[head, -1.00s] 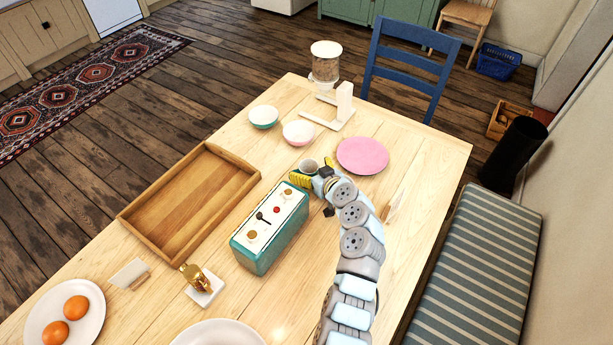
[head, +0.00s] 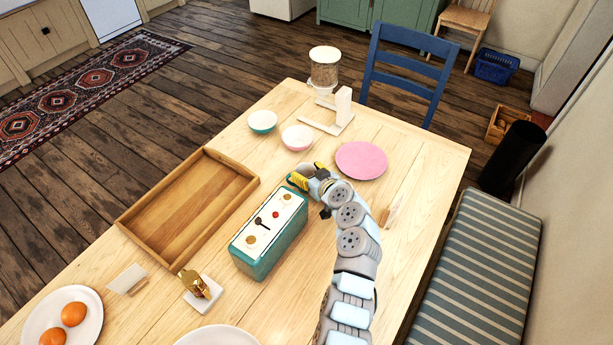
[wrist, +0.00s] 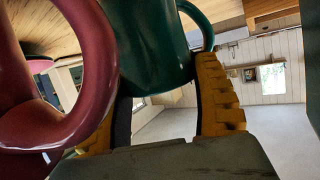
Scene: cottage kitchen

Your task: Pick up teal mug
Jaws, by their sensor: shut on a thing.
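The teal mug (wrist: 158,40) is between the two yellow-padded fingers of my gripper (wrist: 165,78) in the wrist view, and the gripper is shut on it. Its handle (wrist: 197,22) curves out at the upper right. A dark red mug (wrist: 70,85) with a big round handle is very close to the camera at the left, beside my gripper. In the head view my gripper (head: 308,175) is just behind the toaster's far end, low over the table. There its own fingers and wrist hide most of the mugs, and I cannot tell whether the teal mug touches the table.
The teal toaster (head: 272,243) stands close in front of my gripper. A pink plate (head: 362,160) lies to the right, a pink bowl (head: 298,138) and a teal bowl (head: 262,122) behind. A wooden tray (head: 128,222) lies left. The table's right side is mostly clear.

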